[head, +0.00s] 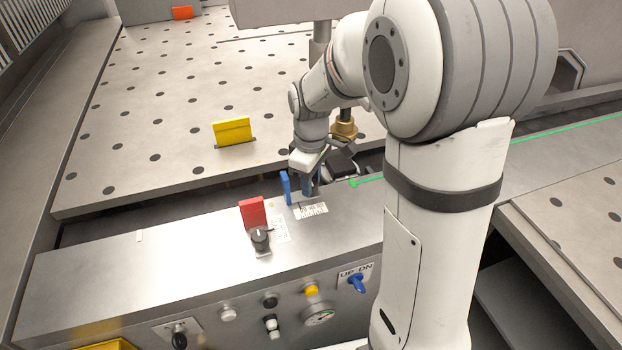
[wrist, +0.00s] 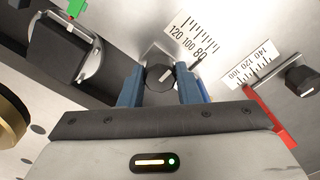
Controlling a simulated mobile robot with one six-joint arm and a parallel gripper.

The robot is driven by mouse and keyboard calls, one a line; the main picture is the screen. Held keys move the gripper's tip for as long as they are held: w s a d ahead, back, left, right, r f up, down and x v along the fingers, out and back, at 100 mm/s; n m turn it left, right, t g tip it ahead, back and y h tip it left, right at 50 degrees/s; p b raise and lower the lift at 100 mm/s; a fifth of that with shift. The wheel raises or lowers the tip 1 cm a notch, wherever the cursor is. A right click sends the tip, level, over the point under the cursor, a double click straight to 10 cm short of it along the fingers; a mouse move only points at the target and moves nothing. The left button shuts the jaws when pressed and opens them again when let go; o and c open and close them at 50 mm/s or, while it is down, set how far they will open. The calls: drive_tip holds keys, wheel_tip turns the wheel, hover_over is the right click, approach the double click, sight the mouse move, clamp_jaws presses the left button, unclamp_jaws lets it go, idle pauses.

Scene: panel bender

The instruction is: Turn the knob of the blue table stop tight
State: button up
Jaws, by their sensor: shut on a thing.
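The blue table stop (head: 286,187) stands upright on the grey front ledge in the head view, just left of my gripper (head: 310,186). In the wrist view only a strip of the blue stop (wrist: 205,91) shows, beside my right finger. Its dark round knob (wrist: 159,77) with a white pointer line sits between the two blue-grey fingers of my gripper (wrist: 160,80). My gripper is shut on the knob. The knob is hidden behind the fingers in the head view. A printed scale (head: 311,211) lies by the stop, also in the wrist view (wrist: 194,40).
A red stop (head: 252,212) with its own black knob (head: 260,237) stands left on the same ledge. A yellow stop (head: 232,131) stands on the perforated table (head: 120,150) behind. A brass-coloured tool end (head: 344,130) and a black block (wrist: 60,57) are close to my gripper.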

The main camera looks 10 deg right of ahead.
idle(0.3)
drive_tip(key=m, duration=0.4)
drive_tip(key=shift+m+b, duration=0.3)
drive_tip(key=shift+m, duration=0.1)
drive_tip(key=m, duration=0.4)
drive_tip(key=shift+m, duration=0.3)
drive_tip(key=m, duration=0.4)
drive_tip(key=shift+b, duration=0.35)
drive_tip(key=shift+m, duration=2.2)
drive_tip(key=o, duration=1)
drive_tip(key=shift+c, duration=0.2)
